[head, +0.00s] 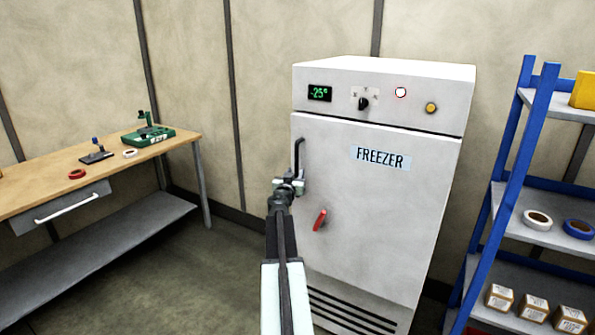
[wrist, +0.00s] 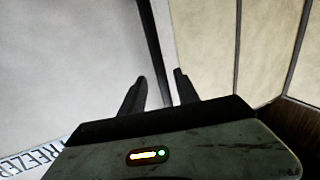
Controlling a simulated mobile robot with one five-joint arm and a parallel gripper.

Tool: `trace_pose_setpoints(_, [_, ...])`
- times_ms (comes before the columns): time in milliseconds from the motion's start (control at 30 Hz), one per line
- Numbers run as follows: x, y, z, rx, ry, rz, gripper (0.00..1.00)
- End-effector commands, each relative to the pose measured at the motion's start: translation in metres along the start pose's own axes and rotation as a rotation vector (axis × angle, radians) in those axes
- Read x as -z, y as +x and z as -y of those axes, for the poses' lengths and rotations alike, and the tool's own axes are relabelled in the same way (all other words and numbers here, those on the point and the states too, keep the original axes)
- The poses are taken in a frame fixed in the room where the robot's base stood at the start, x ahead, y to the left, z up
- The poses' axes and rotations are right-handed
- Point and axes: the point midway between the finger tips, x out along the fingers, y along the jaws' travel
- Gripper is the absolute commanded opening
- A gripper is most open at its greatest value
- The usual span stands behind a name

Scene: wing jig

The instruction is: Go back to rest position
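My gripper (head: 289,184) is in front of the left edge of the white freezer (head: 375,235), just below its black door handle (head: 299,156). In the wrist view my gripper (wrist: 161,76) has its two dark fingers apart, with nothing clearly held between them. The freezer's pale front (wrist: 70,60) fills the left of that view, and a dark strip runs up behind the fingers. The freezer door looks shut. Whether a finger touches the freezer cannot be told. My arm reaches forward from the bottom middle of the head view.
A red lever (head: 320,219) sits on the freezer door near my arm. A wooden workbench (head: 30,195) with tools and tape rolls stands at the left. A blue shelf rack (head: 535,110) with tape and boxes stands at the right. Floor (head: 190,275) is clear between bench and freezer.

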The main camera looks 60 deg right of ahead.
Motion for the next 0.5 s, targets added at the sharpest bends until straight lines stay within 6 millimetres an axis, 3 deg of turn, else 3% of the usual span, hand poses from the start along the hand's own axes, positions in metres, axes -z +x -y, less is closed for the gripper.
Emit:
trace_pose_setpoints(33, [0.000,-0.015,-0.001,0.001,0.000,0.000,0.38])
trace_pose_setpoints(133, [0.000,-0.028,-0.001,0.000,0.000,0.000,0.38])
trace_pose_setpoints(500, [0.000,-0.029,0.001,0.001,-0.001,0.000,0.38])
